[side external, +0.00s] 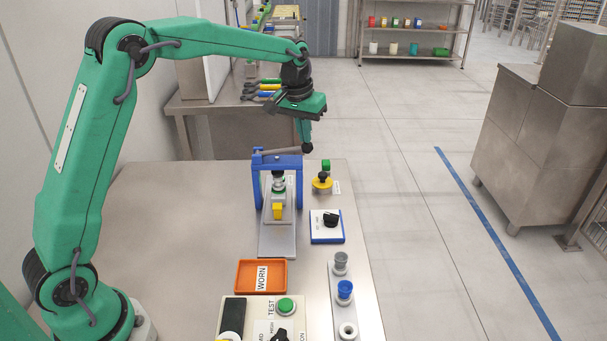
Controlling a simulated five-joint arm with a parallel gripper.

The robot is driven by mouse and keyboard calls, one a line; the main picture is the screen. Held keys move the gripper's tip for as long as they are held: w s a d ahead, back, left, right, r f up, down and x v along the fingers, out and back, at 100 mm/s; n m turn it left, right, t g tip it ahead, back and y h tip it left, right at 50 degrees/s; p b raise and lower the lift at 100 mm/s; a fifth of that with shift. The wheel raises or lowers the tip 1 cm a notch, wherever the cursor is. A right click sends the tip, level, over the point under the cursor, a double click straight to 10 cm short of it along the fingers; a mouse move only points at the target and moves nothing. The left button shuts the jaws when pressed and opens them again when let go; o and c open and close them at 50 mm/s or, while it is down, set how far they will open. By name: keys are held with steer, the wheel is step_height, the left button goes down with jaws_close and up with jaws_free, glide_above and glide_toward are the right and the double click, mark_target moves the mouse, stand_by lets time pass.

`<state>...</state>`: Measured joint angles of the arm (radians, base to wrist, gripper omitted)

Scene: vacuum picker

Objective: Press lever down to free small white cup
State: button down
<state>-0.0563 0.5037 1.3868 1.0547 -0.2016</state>
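The blue frame (257,188) stands on a grey base plate (278,245) on the steel bench. A thin grey lever (288,151) runs along the top of the frame. My gripper (306,149) points down at the lever's right end, close to it or touching; I cannot tell which. Its fingers are seen edge-on, so their opening does not show. Inside the frame hangs a dark and grey picker head (279,181) above a yellow block (278,211). A white cup (347,331) stands in a strip at the front right. Any small cup on the head is too small to make out.
The strip also holds a grey cup (340,262) and a blue cup (345,291). An orange WORN tray (240,276), a test panel (235,305), a knob box (327,235) and a yellow knob (322,184) surround the frame. The bench's left side is clear.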

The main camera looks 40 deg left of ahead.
mark_target(304, 145)
steer(key=shift+f, duration=1.85)
steer(key=shift+r, duration=5)
steer(key=shift+r, duration=0.1)
